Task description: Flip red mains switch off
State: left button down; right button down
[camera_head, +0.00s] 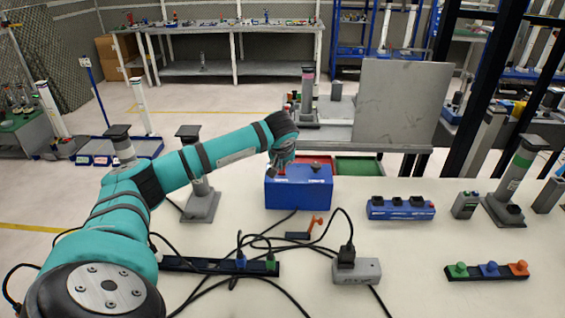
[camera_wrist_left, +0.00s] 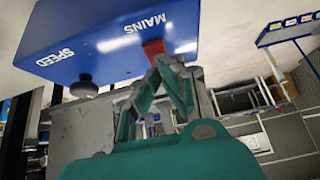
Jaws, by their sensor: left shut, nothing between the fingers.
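The blue box (camera_head: 299,190) stands on the white table in the head view. In the left wrist view the box (camera_wrist_left: 100,25) fills the upper left, with the printed words MAINS and SPEED. The red mains switch (camera_wrist_left: 153,47) sticks out beside the word MAINS. My left gripper (camera_wrist_left: 163,66) is shut and empty, with its fingertips right at the red switch; I cannot tell whether they touch it. In the head view my left gripper (camera_head: 275,172) is over the top left of the box and hides the switch. My right gripper is not in view.
A black knob (camera_wrist_left: 84,86) sits near SPEED. Black cables, a grey socket box (camera_head: 357,271) and an orange-handled part (camera_head: 312,227) lie in front of the box. A blue unit (camera_head: 400,208) stands to the right. A red tray and a green tray (camera_head: 358,167) are behind.

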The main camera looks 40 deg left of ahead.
pick_arm(q)
jog(key=shift+w+a, duration=0.25)
jog(key=shift+w, duration=0.05)
jog(key=shift+r, duration=0.1)
jog(key=shift+r, duration=0.1)
jog(key=shift+r+p, duration=0.3)
jog(key=shift+p, duration=0.1)
jog(key=r+p, duration=0.2)
jog(key=r, duration=0.1)
jog(key=shift+s+p, duration=0.2)
jog(key=shift+p, duration=0.1)
jog(key=s+d+r+b, duration=0.2)
jog(key=s+d+r, duration=0.3)
jog(key=s+r, duration=0.1)
jog(key=shift+s+d, duration=0.15)
jog(key=shift+d, duration=0.2)
